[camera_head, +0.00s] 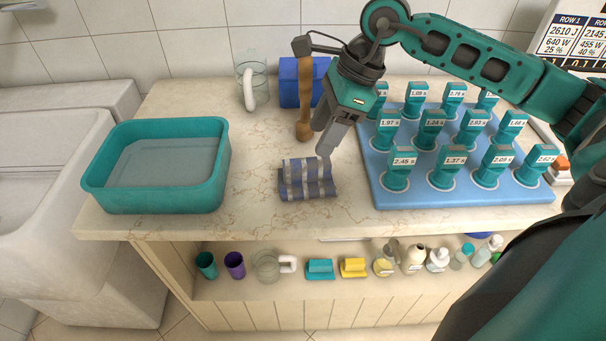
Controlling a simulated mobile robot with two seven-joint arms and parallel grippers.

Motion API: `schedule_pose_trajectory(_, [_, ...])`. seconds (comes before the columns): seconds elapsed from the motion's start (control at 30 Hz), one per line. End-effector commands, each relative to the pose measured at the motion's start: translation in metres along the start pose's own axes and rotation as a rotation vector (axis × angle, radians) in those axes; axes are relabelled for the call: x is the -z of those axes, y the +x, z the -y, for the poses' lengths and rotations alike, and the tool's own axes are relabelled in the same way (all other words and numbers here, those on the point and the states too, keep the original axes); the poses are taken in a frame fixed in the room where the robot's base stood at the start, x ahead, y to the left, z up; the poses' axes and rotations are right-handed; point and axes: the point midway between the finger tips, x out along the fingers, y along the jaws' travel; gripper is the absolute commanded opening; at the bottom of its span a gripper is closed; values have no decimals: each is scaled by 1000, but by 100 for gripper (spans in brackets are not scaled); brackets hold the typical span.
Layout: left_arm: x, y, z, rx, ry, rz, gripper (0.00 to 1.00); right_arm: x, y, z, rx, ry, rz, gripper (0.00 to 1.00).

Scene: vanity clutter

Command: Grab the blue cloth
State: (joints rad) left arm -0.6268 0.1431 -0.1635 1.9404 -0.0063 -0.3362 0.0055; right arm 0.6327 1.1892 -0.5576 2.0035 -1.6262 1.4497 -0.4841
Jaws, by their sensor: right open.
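The blue cloth (306,181) lies on the vanity counter near its front edge. It is blue with pale grey stripes and looks folded or ridged. My right gripper (325,150) comes down from above, with its fingertips right at the cloth's upper right part. The gripper is open, and I cannot tell whether its fingers touch the cloth. Part of the cloth's back edge is close behind the fingers. My left gripper is not in view.
A teal basin (102,187) with water stands at the left. A blue board (470,196) with several labelled teal devices is at the right. A wooden-looking upright tool (304,100), a blue box (288,82) and a clear jug (243,85) stand behind. A shelf (330,291) below holds cups and bottles.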

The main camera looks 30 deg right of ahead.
Motion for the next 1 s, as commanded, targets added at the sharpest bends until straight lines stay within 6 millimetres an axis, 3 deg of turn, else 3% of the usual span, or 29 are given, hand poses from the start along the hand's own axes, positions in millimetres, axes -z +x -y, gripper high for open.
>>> schedule_pose_trajectory(0.1, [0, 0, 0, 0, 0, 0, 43, 0, 20, 0, -3, 1, 1, 57])
schedule_pose_trajectory(0.37, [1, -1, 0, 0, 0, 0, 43, 0, 41, 0, -3, 3, 3, 57])
schedule_pose_trajectory(0.6, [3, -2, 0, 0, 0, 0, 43, 3, 76, 1, -3, 2, 4, 57])
schedule_pose_trajectory(0.93, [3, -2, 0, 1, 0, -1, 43, 3, 84, 2, 0, 2, 3, 57])
schedule_pose_trajectory(1.0, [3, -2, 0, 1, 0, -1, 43, 3, 84, 2, 0, 2, 3, 52])
